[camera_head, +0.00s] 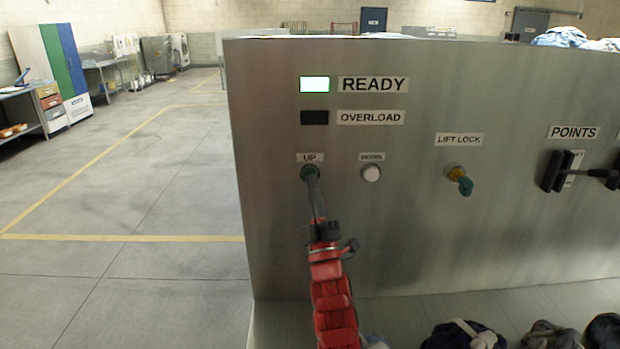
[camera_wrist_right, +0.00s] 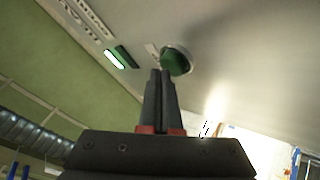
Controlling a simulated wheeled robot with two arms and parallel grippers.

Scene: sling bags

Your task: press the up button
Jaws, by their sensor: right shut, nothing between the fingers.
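The green UP button (camera_head: 309,172) sits on a steel control panel (camera_head: 420,240), under a label reading UP. My right gripper (camera_head: 312,182) comes up from below with its fingers shut and empty, its tip at the lower part of the button. In the right wrist view the green button (camera_wrist_right: 177,60) shows just beyond and slightly right of the closed fingertips (camera_wrist_right: 161,72). I cannot tell if the fingertips touch it. The READY lamp (camera_head: 314,84) is lit white; the OVERLOAD lamp (camera_head: 314,117) is dark. My left gripper is not in view.
A white DOWN button (camera_head: 371,173) is just right of the UP button. A lift lock key (camera_head: 461,181) and a POINTS lever (camera_head: 585,172) are farther right. Dark cloth bundles (camera_head: 464,335) lie below the panel. Open floor (camera_head: 120,210) is at left.

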